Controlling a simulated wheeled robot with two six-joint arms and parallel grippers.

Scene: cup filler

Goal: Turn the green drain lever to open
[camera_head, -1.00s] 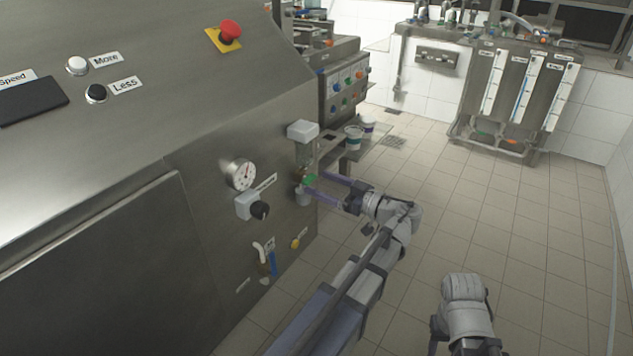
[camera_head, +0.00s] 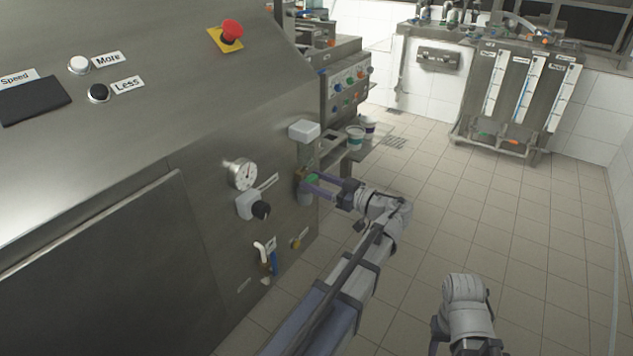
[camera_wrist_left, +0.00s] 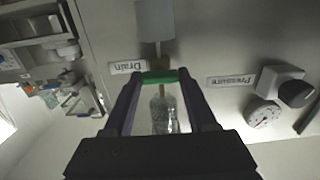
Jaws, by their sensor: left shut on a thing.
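The green drain lever (camera_head: 312,179) is on the side panel of the steel machine, below a white box-shaped fitting (camera_head: 304,131). My left gripper (camera_head: 309,184) reaches it from the right and is shut on it. In the left wrist view, the green lever (camera_wrist_left: 165,76) lies crosswise between the two fingertips of my left gripper (camera_wrist_left: 161,77), touching both. The "Drain" label (camera_wrist_left: 127,67) appears upside down beside it. A clear glass part (camera_wrist_left: 164,108) shows between the fingers. My right gripper is out of view; only part of that arm shows at lower right.
A pressure gauge (camera_head: 241,174) and black knob (camera_head: 261,210) stick out left of the lever. A blue-handled valve (camera_head: 273,262) is below. Cups (camera_head: 355,137) stand on a shelf behind. The tiled floor to the right is open.

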